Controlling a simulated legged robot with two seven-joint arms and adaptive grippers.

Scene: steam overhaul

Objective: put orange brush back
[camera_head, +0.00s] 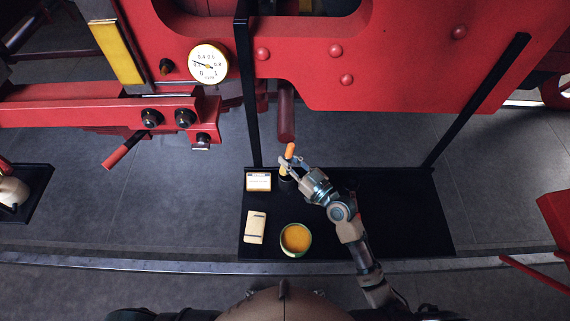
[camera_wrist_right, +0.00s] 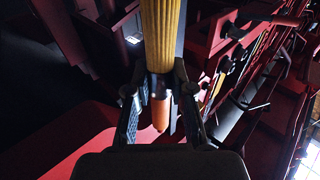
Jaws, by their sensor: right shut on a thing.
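In the head view, my right gripper (camera_head: 289,164) is shut on the orange brush (camera_head: 290,150) over the back left part of the black tray (camera_head: 410,220). The brush's orange end points up, and a yellow part shows below the fingers. In the right wrist view, the brush's yellow bristles (camera_wrist_right: 162,32) and orange handle (camera_wrist_right: 160,113) run between the two fingers of my gripper (camera_wrist_right: 160,85). A small dark round holder (camera_head: 285,187) is partly hidden beneath the gripper; I cannot tell whether the brush touches it. My left gripper is not in view.
A green bowl with orange contents (camera_head: 295,240), a cream block (camera_head: 255,227) and a small card (camera_head: 258,181) are on the tray's left. Black posts (camera_head: 248,90) rise at its back corners. Red machinery (camera_head: 400,60) overhangs behind. The tray's right side is largely clear.

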